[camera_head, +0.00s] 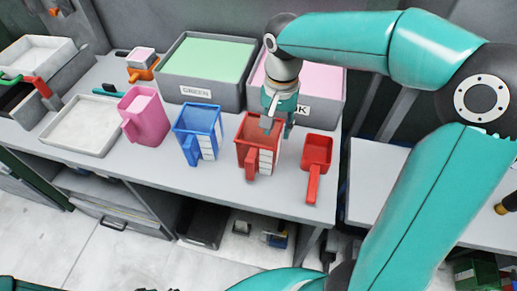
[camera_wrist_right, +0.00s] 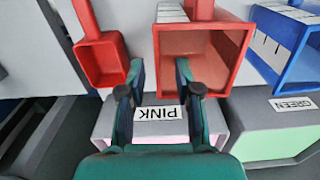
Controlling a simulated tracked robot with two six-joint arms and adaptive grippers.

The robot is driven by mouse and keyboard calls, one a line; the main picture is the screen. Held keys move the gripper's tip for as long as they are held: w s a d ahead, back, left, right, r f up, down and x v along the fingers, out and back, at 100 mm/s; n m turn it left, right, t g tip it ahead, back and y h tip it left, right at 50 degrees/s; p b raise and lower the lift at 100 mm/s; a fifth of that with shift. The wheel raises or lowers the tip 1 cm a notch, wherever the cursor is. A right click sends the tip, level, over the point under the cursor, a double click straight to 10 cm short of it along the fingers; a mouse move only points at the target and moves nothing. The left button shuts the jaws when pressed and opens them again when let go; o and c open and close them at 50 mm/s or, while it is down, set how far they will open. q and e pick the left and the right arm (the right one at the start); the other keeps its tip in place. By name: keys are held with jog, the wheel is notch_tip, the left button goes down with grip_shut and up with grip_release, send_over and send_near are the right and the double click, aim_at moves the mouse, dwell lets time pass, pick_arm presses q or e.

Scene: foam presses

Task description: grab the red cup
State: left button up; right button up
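The red cup (camera_head: 247,145) is a square, open-topped jug with a handle and a white scale. It stands upright near the table's front edge, and its open mouth shows in the right wrist view (camera_wrist_right: 207,55). My right gripper (camera_head: 278,124) is over the cup's right rim, pointing down. In the right wrist view my right gripper (camera_wrist_right: 160,80) has its fingers apart. One finger overlaps the cup's mouth; the other is outside, between the cup and the red scoop. The cup's side wall lies between them; contact cannot be told. My left gripper is out of view.
The red scoop (camera_head: 315,152) lies close right of the cup. A blue cup (camera_head: 197,130) and a pink cup (camera_head: 143,116) stand left. Behind are the GREEN bin (camera_head: 187,93) and the PINK bin (camera_head: 333,108). A white tray (camera_head: 70,142) sits farther left.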

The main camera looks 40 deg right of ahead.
aim_at(277, 146)
jog(key=shift+s+f+p, duration=0.2)
jog(key=shift+f+p, duration=0.15)
jog(key=shift+f, duration=3.15)
grip_shut()
